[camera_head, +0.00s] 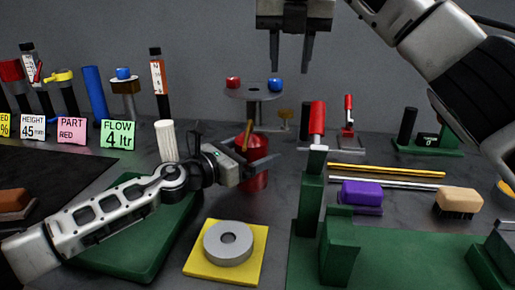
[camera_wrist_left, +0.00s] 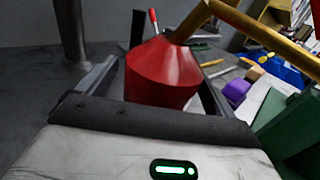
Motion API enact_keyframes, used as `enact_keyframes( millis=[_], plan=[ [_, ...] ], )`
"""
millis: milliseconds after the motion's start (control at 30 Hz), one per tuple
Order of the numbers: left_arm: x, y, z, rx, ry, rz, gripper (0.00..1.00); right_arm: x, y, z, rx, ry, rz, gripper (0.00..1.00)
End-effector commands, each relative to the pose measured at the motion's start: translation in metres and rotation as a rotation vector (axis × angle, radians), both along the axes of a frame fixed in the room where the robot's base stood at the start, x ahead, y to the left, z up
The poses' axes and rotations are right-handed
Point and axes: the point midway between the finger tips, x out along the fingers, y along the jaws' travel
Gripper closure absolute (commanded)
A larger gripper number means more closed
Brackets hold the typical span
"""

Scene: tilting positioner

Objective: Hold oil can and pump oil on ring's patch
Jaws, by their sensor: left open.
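The red oil can (camera_head: 256,181) with a brass spout stands on the table near the middle. My left gripper (camera_head: 262,160) is at the can, with its fingers open on either side of the body. In the left wrist view the red can (camera_wrist_left: 163,75) sits between the two fingers; I cannot tell whether they touch it. A grey ring (camera_head: 211,247) lies flat on a yellow plate (camera_head: 197,262) in front of the can. No separate patch can be made out on the ring. My right gripper (camera_head: 291,62) hangs open and empty high above the table.
A green tray (camera_head: 150,250) lies under my left forearm. A purple block (camera_head: 361,192) and a brush (camera_head: 459,201) lie further right. A round stand (camera_head: 253,94) with red and blue knobs is behind.

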Motion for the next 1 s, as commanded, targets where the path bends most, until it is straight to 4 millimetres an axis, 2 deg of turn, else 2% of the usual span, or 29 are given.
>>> enact_keyframes(
  millis=[200, 467, 500, 700, 733, 867, 1000],
  plan=[
    [0.0095, -0.0121, 0.0003, 0.000, 0.000, -0.001, 0.08, 0.0000, 0.0001, 0.0001, 0.000, 0.000, 0.000, 0.64],
    [0.0102, -0.0129, 0.0004, 0.000, 0.000, -0.001, 0.08, 0.0000, 0.0001, 0.0001, 0.000, 0.000, 0.000, 0.64],
    [0.0102, -0.0129, 0.0003, 0.000, 0.000, -0.001, 0.11, 0.0000, 0.0001, 0.0001, 0.000, 0.000, 0.000, 0.64],
    [0.0101, -0.0128, 0.0002, 0.000, 0.000, -0.001, 0.67, 0.0000, 0.0001, 0.0001, 0.000, 0.000, 0.000, 0.64],
    [0.0101, -0.0128, 0.0002, 0.000, 0.000, -0.001, 0.72, 0.0000, 0.0001, 0.0001, 0.000, 0.000, 0.000, 0.64],
    [0.0100, -0.0128, 0.0000, 0.000, 0.000, -0.001, 0.72, 0.0000, 0.0001, 0.0000, 0.000, 0.000, 0.000, 1.00],
    [0.0099, -0.0127, -0.0001, 0.000, 0.000, -0.001, 0.72, 0.0000, 0.0001, 0.0000, 0.000, 0.000, 0.000, 1.00]
  ],
)
